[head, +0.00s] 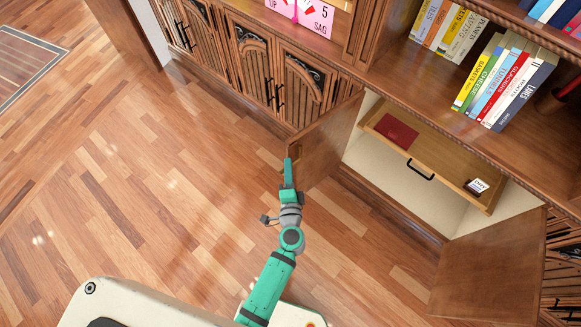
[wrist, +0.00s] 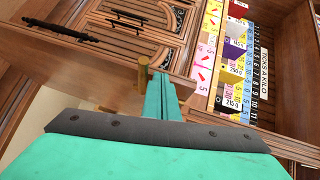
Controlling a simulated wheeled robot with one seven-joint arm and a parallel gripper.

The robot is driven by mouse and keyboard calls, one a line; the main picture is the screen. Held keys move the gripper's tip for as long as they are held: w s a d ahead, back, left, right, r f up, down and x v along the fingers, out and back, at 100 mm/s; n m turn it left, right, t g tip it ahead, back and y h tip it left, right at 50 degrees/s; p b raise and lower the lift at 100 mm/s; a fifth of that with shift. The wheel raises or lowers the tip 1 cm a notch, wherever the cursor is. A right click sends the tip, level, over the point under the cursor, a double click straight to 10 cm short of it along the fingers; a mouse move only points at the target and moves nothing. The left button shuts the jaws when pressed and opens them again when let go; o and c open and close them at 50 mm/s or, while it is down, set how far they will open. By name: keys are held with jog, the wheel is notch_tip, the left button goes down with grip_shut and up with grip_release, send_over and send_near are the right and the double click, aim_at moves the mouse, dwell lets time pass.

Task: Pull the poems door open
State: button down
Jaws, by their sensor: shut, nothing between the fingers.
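No label for the poems door is readable, so I cannot tell which door it is. A wooden cabinet door (head: 325,140) on the left of an open compartment stands swung out into the room. A second door (head: 490,268) on the right also stands open. My green gripper (head: 288,163) is shut and empty at the outer edge of the left door. In the wrist view my gripper (wrist: 161,80) is right beside a brass handle (wrist: 144,74) on that door (wrist: 105,72); I cannot tell whether they touch.
Shut cabinet doors (head: 262,75) stand to the left. Shelves of books (head: 500,85) are above. The wooden floor (head: 150,185) is clear to the left.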

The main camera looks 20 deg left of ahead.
jog(key=v, duration=1.3)
jog(key=shift+w+d+r, duration=0.2)
jog(key=shift+d, duration=0.2)
